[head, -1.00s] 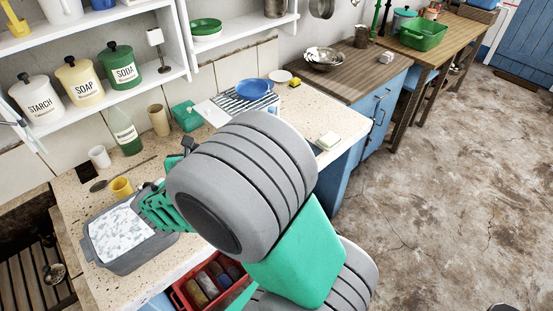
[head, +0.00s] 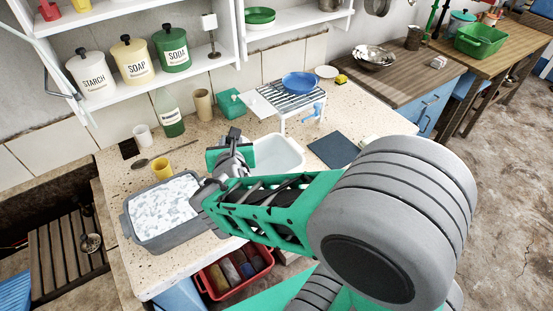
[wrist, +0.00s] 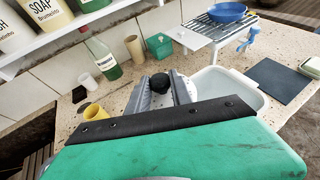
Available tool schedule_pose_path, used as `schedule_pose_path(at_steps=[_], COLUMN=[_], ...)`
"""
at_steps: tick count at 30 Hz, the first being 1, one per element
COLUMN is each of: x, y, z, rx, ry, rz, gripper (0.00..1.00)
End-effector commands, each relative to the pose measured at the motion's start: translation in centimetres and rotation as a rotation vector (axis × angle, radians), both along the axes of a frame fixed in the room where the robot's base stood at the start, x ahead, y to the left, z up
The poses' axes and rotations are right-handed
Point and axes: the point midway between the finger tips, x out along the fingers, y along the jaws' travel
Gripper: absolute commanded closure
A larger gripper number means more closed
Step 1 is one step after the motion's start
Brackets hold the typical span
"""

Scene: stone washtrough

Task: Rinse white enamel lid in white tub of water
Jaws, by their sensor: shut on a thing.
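My gripper (head: 222,168) is over the counter, between the grey suds tub and the white tub (head: 290,148). In the wrist view my gripper (wrist: 160,90) has its fingers shut around a black knob, with a strip of the white enamel lid (wrist: 158,102) showing between them. Most of the lid is hidden by my gripper and arm. The white tub also shows in the wrist view (wrist: 256,100), right of the fingers and partly covered by my wrist. I cannot make out its water level.
The grey tub (head: 136,226) of white suds stands at the left. A yellow mug (head: 161,166), a white cup (head: 143,136) and a green bottle (head: 171,115) stand behind. A dark mat (head: 333,150) and a rack (head: 285,97) with a blue dish (head: 300,83) lie right.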

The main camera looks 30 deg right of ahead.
Motion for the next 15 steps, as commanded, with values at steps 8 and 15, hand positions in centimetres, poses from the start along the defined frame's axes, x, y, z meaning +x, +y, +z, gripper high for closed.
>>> schedule_pose_path(at_steps=[8,15], x=[0.0,0.0], y=[0.0,0.0], z=[-2.8,-5.0], rx=[-0.001,-0.002], ry=[0.002,0.001], rz=[0.001,0.001], gripper=[1.00,1.00])
